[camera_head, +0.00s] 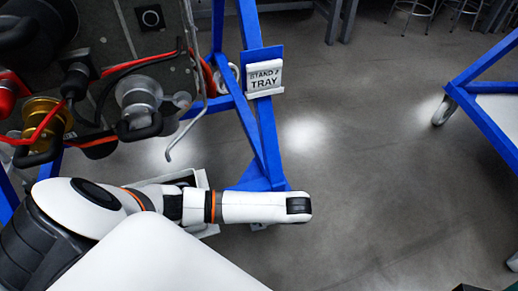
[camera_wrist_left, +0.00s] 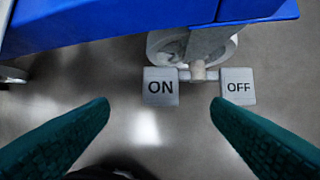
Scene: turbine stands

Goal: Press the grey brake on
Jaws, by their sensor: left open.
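The brake is a pair of grey pedals on a short bar at a caster wheel. The ON pedal (camera_wrist_left: 161,86) is left of centre in the left wrist view, and the OFF pedal (camera_wrist_left: 238,86) is to its right. My left gripper (camera_wrist_left: 160,103) is open and empty, with its green fingers apart. The ON pedal shows between the fingertips; the OFF pedal shows just beyond the right fingertip. I see no contact with either pedal. In the head view my left arm reaches in from the left, and its gripper and the pedals are hidden. My right gripper is not seen.
A caster wheel (camera_wrist_left: 190,48) stands behind the pedals, under a blue frame beam (camera_wrist_left: 150,18). Machinery hangs at upper left. Open floor (camera_head: 380,150) lies to the right, before another blue frame (camera_head: 487,115).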

